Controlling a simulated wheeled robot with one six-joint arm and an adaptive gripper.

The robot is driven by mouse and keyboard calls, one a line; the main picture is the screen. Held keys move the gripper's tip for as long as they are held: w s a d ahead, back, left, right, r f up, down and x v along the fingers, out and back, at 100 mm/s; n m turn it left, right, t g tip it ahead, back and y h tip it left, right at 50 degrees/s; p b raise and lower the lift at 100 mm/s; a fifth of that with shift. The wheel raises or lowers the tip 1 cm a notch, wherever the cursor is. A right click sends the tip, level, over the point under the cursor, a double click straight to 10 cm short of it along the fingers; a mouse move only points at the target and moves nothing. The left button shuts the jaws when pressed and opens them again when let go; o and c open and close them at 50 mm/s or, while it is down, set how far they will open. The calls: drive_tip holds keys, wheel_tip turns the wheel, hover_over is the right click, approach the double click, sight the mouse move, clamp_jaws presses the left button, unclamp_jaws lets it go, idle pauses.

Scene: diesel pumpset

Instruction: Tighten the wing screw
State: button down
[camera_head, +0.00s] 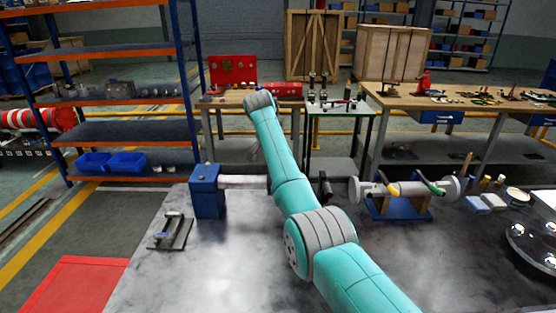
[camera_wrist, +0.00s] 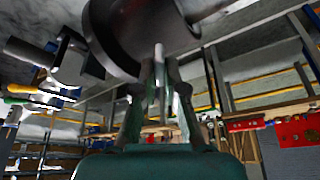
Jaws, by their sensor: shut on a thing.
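In the wrist view my gripper (camera_wrist: 159,70) has its two fingers closed in on a thin pale upright piece (camera_wrist: 159,55), which appears to be the wing screw. This piece stands against the rim of a large dark round part (camera_wrist: 135,38) just beyond the fingertips. Its far end and any thread are hidden. In the head view my teal arm reaches up the middle and covers most of my gripper and the screw. A blue block (camera_head: 207,192) with a grey shaft (camera_head: 245,182) lies on the table left of my arm.
On the same grey table (camera_head: 235,255) are a small black-and-metal fixture (camera_head: 171,231) at left and a shaft assembly on a blue stand (camera_head: 400,205) at right. Silver domes (camera_head: 533,243) sit at the right edge. A bench with red boxes (camera_head: 233,70) stands behind. The front left tabletop is clear.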

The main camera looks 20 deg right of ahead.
drive_tip(key=shift+m+g, duration=0.4)
drive_tip(key=shift+m, duration=0.7)
drive_tip(key=c, duration=1.2)
unclamp_jaws()
drive_tip(key=shift+c, duration=0.2)
drive_tip(key=v, duration=1.2)
drive_tip(key=shift+a, duration=0.25)
drive_tip(key=shift+f, duration=0.15)
